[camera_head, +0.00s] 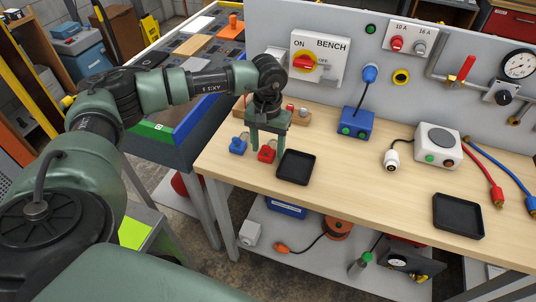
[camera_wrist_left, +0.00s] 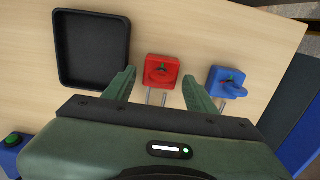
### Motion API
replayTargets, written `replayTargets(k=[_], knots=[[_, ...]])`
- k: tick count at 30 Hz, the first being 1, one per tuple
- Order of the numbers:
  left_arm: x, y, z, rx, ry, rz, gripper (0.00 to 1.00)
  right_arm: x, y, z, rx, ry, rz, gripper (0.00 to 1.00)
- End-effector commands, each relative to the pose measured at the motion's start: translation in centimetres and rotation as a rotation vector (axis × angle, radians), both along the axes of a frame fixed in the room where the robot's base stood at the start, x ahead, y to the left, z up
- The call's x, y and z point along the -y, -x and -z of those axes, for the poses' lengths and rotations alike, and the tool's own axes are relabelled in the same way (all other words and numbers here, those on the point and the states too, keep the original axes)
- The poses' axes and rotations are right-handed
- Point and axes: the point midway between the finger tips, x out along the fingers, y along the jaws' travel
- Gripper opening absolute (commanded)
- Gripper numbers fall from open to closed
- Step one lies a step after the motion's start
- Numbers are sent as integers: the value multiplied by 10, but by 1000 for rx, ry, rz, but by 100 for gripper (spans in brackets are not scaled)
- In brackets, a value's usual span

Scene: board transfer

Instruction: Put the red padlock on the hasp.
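The red padlock (camera_head: 267,155) lies on the wooden bench top near its left end, left of a black tray. In the left wrist view the red padlock (camera_wrist_left: 163,70) is between the fingertips, with its metal shackle toward the gripper. My left gripper (camera_head: 268,149) points down at it; in the wrist view the gripper (camera_wrist_left: 159,73) is open, with gaps on both sides of the padlock. A blue padlock (camera_head: 238,146) lies just left of it. I cannot clearly make out the hasp; the BENCH switch panel (camera_head: 335,48) is on the back wall. My right gripper is out of view.
The black tray (camera_head: 281,176) is close by on the right. A wooden block (camera_head: 302,121) with small parts stands behind the gripper. A blue box (camera_head: 357,123) and a white device (camera_head: 437,144) stand farther right. The front middle bench top is clear.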

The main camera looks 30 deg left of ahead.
Motion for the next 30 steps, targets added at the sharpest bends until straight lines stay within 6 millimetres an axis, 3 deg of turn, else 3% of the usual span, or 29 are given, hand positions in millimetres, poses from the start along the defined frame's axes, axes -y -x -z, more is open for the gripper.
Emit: replayTargets(k=[1,6,16,30], knots=[[0,0,0,0,0,0,45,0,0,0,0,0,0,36],[0,0,0,0,0,0,0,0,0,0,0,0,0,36],[0,0,-4,0,1,0,0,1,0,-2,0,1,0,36],[0,0,-41,1,0,0,0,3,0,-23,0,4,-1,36]])
